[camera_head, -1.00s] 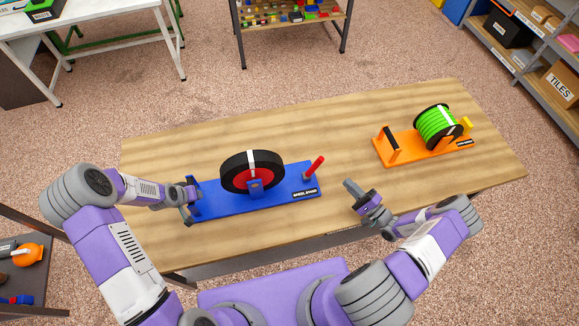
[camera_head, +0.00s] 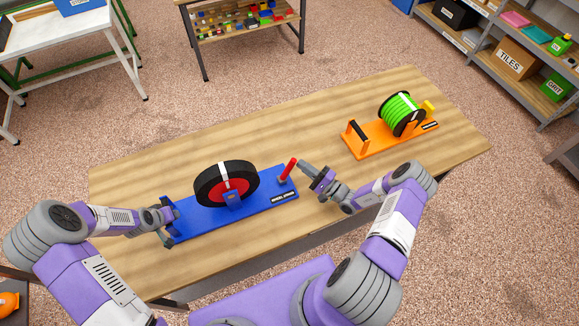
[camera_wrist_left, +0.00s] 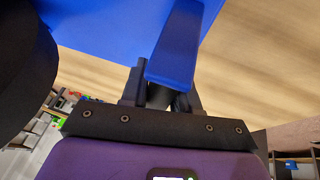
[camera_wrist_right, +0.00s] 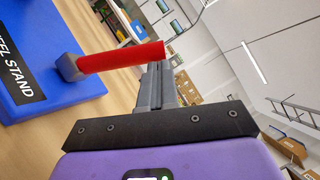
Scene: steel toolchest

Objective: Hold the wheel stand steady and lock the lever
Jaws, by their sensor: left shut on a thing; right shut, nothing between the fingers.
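The blue wheel stand (camera_head: 205,217) lies on the table and carries a black wheel (camera_head: 210,182) with a red hub and a white stripe. Its red lever (camera_head: 289,169) rises tilted from the stand's right end. My left gripper (camera_head: 168,220) is shut on the stand's left end; in the left wrist view a blue part of the stand (camera_wrist_left: 175,45) sits at the fingers. My right gripper (camera_head: 303,167) is shut and empty, just right of the lever. In the right wrist view the red lever (camera_wrist_right: 120,57) reaches across close to the closed fingertips (camera_wrist_right: 155,70); I cannot tell if they touch.
An orange stand (camera_head: 370,140) with a green spool (camera_head: 398,113) stands at the table's right back. The wooden table (camera_head: 290,125) is clear behind the wheel stand. Shelves with boxes (camera_head: 515,60) stand beyond the table at the right.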

